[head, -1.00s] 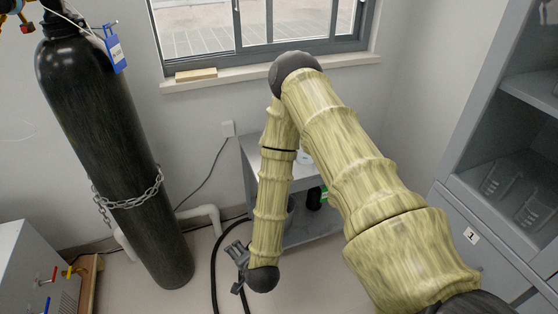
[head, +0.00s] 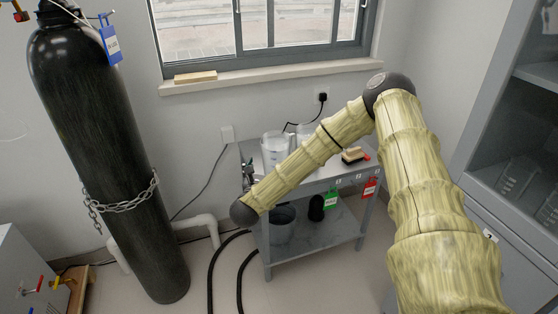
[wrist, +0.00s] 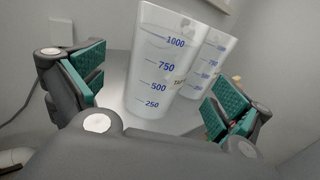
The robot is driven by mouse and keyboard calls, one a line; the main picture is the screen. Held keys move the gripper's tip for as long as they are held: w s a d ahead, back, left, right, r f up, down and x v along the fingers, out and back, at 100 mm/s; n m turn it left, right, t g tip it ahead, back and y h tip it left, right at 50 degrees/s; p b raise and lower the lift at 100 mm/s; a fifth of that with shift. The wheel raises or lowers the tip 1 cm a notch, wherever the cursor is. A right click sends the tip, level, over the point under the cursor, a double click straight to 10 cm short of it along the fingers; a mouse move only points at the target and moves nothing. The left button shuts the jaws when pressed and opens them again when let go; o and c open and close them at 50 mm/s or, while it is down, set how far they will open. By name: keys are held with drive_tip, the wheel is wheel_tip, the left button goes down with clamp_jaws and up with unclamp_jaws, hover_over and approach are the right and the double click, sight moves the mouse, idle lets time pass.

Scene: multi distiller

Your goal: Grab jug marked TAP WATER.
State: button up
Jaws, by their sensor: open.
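Two translucent white graduated jugs stand upright on the grey cart top. The nearer jug (wrist: 163,60) is large in the wrist view, with blue marks from 250 to 1000. It also shows in the head view (head: 274,150). Small dark lettering at its right side seems to start with "TA"; the rest is turned away. The second jug (wrist: 211,62) is partly hidden behind it; its lettering is too small to read. My gripper (wrist: 157,90) is open and empty, its green pads on either side of the nearer jug in the picture.
The cart (head: 325,183) stands below the window, with a brush-like object (head: 354,155) on its right and a dark bucket (head: 282,222) on its lower shelf. Green (head: 330,200) and red (head: 370,188) tags hang in front. A chained black cylinder (head: 105,150) stands left.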

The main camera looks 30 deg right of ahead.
sight(272, 159)
drive_tip(key=x, duration=0.4)
drive_tip(key=shift+w+d+r, duration=0.1)
drive_tip(key=shift+w+d, duration=0.05)
drive_tip(key=shift+d, duration=0.05)
drive_tip(key=shift+f+p+x, duration=0.2)
drive_tip(key=shift+p+x, duration=0.15)
drive_tip(key=shift+x, duration=2.75)
drive_tip(key=shift+d, duration=0.1)
drive_tip(key=c, duration=1.8)
drive_tip(key=shift+r, duration=0.25)
drive_tip(key=shift+r, duration=1.65)
drive_tip(key=shift+v, duration=1.05)
drive_tip(key=r+v, duration=0.1)
drive_tip(key=v, duration=1.2)
drive_tip(key=shift+s+r+b, duration=0.15)
drive_tip(key=shift+s+b, duration=0.25)
drive_tip(key=shift+s, duration=0.1)
drive_tip(key=shift+s, duration=0.1)
